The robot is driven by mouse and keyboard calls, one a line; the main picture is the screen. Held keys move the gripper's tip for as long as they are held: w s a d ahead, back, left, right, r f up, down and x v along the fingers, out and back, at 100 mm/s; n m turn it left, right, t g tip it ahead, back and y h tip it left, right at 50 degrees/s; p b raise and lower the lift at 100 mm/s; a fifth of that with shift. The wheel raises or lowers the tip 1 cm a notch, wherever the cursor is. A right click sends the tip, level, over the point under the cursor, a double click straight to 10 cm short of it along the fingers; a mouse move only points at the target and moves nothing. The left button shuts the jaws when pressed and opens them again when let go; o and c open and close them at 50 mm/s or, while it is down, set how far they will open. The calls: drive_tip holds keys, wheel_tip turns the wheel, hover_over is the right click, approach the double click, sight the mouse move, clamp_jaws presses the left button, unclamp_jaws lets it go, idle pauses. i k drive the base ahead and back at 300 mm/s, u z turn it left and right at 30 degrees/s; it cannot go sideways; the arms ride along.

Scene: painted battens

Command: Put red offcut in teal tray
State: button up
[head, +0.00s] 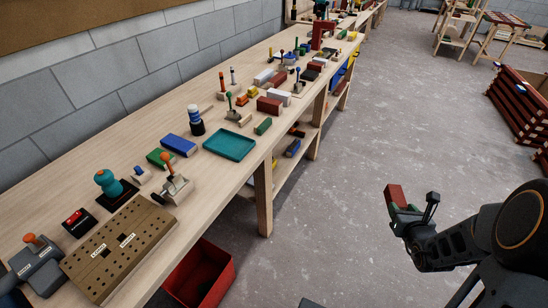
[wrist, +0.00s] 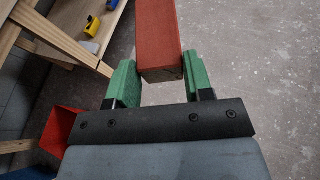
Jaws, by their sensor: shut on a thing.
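The red offcut (head: 396,195) is a small block held out over the floor, to the right of the workbench. It also shows in the wrist view (wrist: 159,35), between the green finger pads. My gripper (head: 408,207) is shut on it; in the wrist view the two fingers (wrist: 153,80) sit on either side of its near end. The teal tray (head: 230,144) lies on the bench near its front edge, well to the left of my gripper. Its floor looks empty.
The long bench (head: 110,150) carries a peg board (head: 121,250), a blue block (head: 179,145), a toggle lever (head: 172,180) and a green block (head: 263,126) near the tray. A red bin (head: 200,274) stands below the bench. The floor between bench and arm is clear.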

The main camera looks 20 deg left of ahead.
sight(235, 148)
drive_tip(key=k, duration=0.15)
drive_tip(key=u, duration=1)
